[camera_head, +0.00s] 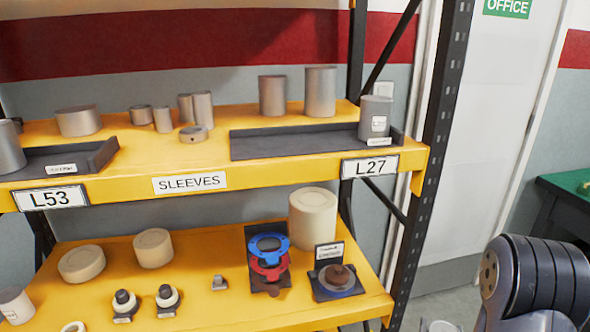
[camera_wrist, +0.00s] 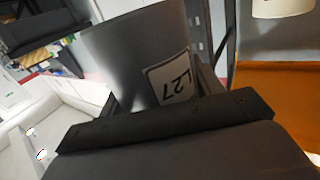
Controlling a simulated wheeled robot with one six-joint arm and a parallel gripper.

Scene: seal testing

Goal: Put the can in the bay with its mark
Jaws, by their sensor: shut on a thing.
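The grey can (camera_wrist: 130,55) fills the middle of the wrist view. Its white label reads L27 and appears upside down there. In the head view neither my gripper nor this can shows. The L27 bay is a dark tray (camera_head: 290,142) on the upper yellow shelf, above the L27 sign (camera_head: 369,166). A grey can (camera_head: 375,118) with a small label stands at its right end; the tray's left and middle are empty.
The L53 tray (camera_head: 95,155) is at the left above its own sign (camera_head: 50,197). Loose grey sleeves and cans stand behind the trays. The lower shelf (camera_head: 205,258) holds cream cylinders and small parts. A dark post (camera_head: 445,110) bounds the rack's right side.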

